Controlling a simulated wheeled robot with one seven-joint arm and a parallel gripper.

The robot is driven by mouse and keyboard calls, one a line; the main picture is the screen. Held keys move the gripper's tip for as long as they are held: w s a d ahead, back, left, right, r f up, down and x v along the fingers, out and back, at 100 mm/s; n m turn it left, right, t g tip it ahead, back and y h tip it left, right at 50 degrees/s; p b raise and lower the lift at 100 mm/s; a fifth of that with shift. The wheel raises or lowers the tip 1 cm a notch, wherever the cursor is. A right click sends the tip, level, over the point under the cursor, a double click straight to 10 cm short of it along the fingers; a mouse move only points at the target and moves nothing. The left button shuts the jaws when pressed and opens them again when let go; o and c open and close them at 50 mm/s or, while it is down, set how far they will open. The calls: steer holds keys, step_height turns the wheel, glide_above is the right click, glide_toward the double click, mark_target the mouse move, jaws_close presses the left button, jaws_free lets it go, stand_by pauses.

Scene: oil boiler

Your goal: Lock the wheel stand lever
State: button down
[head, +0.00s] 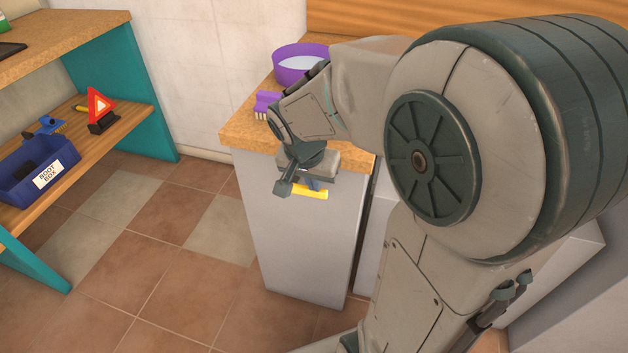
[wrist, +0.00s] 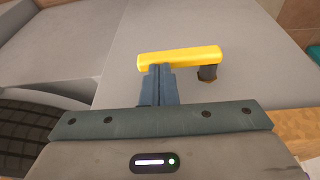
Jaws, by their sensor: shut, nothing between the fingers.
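The yellow lever (head: 310,193) is on the pale grey front face of the cabinet-like unit, below its wooden top. In the wrist view the lever (wrist: 190,56) lies nearly level, with a dark pivot (wrist: 208,73) under its right end. My gripper (head: 312,183) is just above the lever in the head view. In the wrist view my gripper (wrist: 158,68) has its fingers closed together, with nothing between them. The fingertips are at the lever's left half; I cannot tell whether they touch it.
A dark tyre (wrist: 30,135) shows at lower left in the wrist view. A purple bowl (head: 298,66) and purple brush (head: 266,104) rest on the wooden top (head: 245,130). A shelf with a blue box (head: 38,170) stands left. The tiled floor (head: 150,235) between is clear.

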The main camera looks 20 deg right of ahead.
steer(key=s+a+r+n+y+p, duration=0.1)
steer(key=s+r+n+p, duration=0.2)
steer(key=r+p, duration=0.9)
steer(key=s+a+r+n+y+p, duration=0.1)
steer(key=s+r+n+p, duration=0.3)
steer(key=s+r+p, duration=0.5)
step_height(320, 180, up, 6)
steer(key=p, duration=0.3)
steer(key=shift+s+a+r+n, duration=0.2)
steer(key=shift+a+r+n, duration=0.05)
steer(key=shift+n, duration=0.05)
steer(key=shift+d, duration=0.15)
